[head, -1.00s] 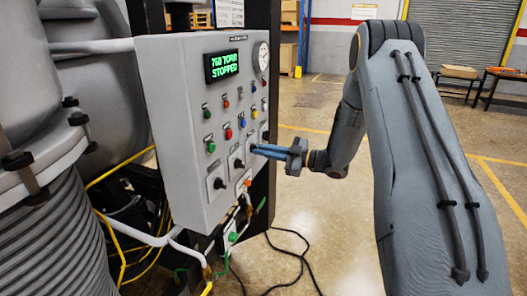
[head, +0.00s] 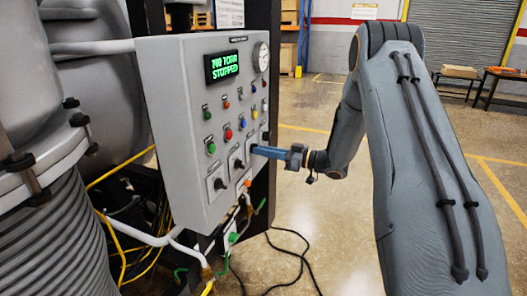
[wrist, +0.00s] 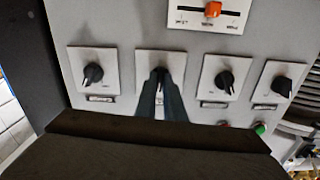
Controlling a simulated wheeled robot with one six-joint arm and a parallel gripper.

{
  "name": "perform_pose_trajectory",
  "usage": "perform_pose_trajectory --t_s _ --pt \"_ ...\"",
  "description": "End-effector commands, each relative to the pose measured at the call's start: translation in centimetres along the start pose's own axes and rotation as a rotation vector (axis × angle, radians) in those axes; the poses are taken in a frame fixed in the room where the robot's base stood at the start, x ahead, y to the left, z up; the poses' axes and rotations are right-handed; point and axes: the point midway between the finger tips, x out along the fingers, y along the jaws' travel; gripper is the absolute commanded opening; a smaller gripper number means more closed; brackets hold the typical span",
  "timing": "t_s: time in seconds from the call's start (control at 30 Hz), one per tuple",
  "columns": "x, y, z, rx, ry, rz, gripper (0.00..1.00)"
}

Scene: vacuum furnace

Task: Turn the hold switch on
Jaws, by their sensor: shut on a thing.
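The grey control panel (head: 190,110) stands left of my arm in the head view. Its lowest row holds black rotary switches on white plates. My gripper (head: 257,150) reaches the panel from the right and is shut on the knob of one switch, third from the left. In the wrist view this gripped switch (wrist: 160,72) is second from the left, with my fingers (wrist: 160,92) around its knob. The other black knobs (wrist: 93,73), (wrist: 224,82) and (wrist: 282,86) are free. The labels are too small to read, so I cannot tell which is the hold switch.
A green display (head: 222,67) reads STOPPED; its upper line is blurred. Coloured buttons (head: 228,133) and a gauge (head: 261,57) sit above the switches. An orange slider (wrist: 212,9) is close by. Cables hang below the panel; open floor lies right.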

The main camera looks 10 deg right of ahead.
Motion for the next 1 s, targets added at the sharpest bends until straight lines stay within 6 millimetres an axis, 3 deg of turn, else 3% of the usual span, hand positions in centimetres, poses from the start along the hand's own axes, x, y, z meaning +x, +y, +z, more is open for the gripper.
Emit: perform_pose_trajectory --t_s 0.5,1.0 --pt "-0.01 0.00 -0.05 0.369 0.000 0.001 0.00" --pt "-0.02 0.01 -0.04 0.457 0.001 0.001 0.00"
